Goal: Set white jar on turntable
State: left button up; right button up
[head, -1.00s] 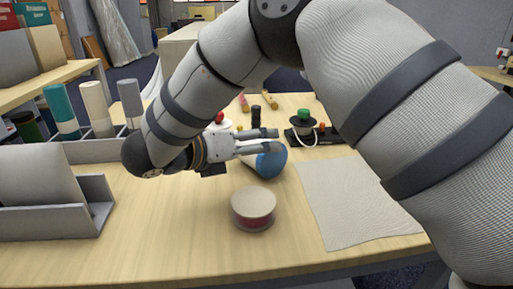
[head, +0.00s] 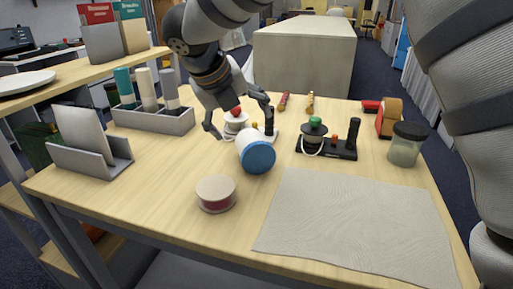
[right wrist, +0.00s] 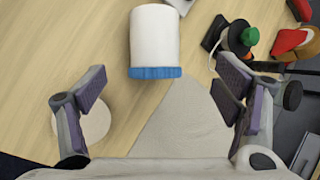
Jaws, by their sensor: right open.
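The white jar (head: 246,141) lies on its side, its blue lid towards the near edge of the table; it also shows whole in the right wrist view (right wrist: 155,38). A low round disc with a beige top and red side (head: 216,194), seemingly the turntable, sits nearer the front; its top shows partly behind a finger in the right wrist view (right wrist: 97,122). My left gripper is not in view.
A red-knobbed white item (head: 235,121) stands behind the jar. A black stand with a green knob (head: 313,133) and a dark-lidded glass jar (head: 405,146) are to the right. A grey cloth (head: 350,225) lies front right. Grey holders (head: 152,118) stand left. The front left is clear.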

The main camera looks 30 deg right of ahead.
aim_at(247, 139)
jog(key=shift+w+f, duration=0.15)
jog(key=shift+f, duration=0.15)
jog(key=x, duration=0.7)
jog(key=b+x, duration=0.1)
jog(key=x, duration=0.3)
jog(key=shift+w+a+f, duration=0.1)
jog(key=shift+w+f, duration=0.15)
jog(key=shift+w, duration=0.25)
jog(key=c, duration=1.4)
jog(key=shift+r, duration=0.1)
